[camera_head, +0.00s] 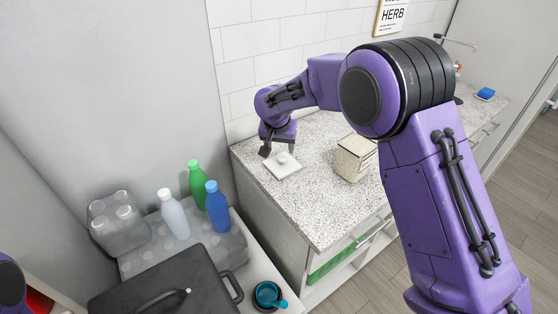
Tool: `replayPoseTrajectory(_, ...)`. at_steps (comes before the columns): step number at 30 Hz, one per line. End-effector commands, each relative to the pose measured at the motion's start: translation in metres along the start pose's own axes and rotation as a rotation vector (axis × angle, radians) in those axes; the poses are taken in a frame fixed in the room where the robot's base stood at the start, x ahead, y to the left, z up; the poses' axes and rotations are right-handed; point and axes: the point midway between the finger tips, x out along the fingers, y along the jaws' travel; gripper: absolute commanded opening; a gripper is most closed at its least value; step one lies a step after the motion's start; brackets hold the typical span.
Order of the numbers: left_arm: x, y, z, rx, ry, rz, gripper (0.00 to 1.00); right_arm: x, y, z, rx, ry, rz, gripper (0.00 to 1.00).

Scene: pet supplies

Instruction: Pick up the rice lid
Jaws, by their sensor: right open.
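A white square lid (283,170) with a small knob on top, which looks like the rice lid, lies flat on the speckled countertop (315,215) near its left end. My right gripper (279,149) points down just above and behind the lid's knob, with its fingers spread and nothing seen held. I cannot tell whether the fingers touch the knob. A cream box-shaped container (354,160) stands on the counter to the right of the lid, partly behind my right arm. My left gripper is out of view; only a bit of purple arm shows at the lower left edge.
Green (197,180), blue (216,207) and pale (173,214) bottles stand at the lower left near a dark case (165,280) and a teal cup (268,294). A tiled wall (270,45) stands behind the counter. Counter in front of the lid is clear.

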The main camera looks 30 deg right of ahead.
Motion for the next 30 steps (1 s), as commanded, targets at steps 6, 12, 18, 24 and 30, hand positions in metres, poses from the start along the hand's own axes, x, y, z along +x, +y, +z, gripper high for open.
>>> replayPoseTrajectory(6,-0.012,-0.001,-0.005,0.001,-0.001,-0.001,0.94,0.031,-0.001,-0.003,0.001,-0.007,0.004,0.60)
replayPoseTrajectory(12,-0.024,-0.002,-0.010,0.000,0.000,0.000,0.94,0.067,0.000,-0.004,0.001,-0.005,0.004,0.60)
replayPoseTrajectory(18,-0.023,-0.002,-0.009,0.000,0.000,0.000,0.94,0.074,0.001,-0.003,0.002,-0.003,0.003,0.60)
replayPoseTrajectory(24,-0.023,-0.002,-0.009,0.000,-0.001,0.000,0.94,0.074,0.001,-0.003,0.002,-0.003,0.003,0.18)
replayPoseTrajectory(30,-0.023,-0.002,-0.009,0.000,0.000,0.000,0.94,0.074,0.001,-0.003,0.002,-0.004,0.004,0.00)
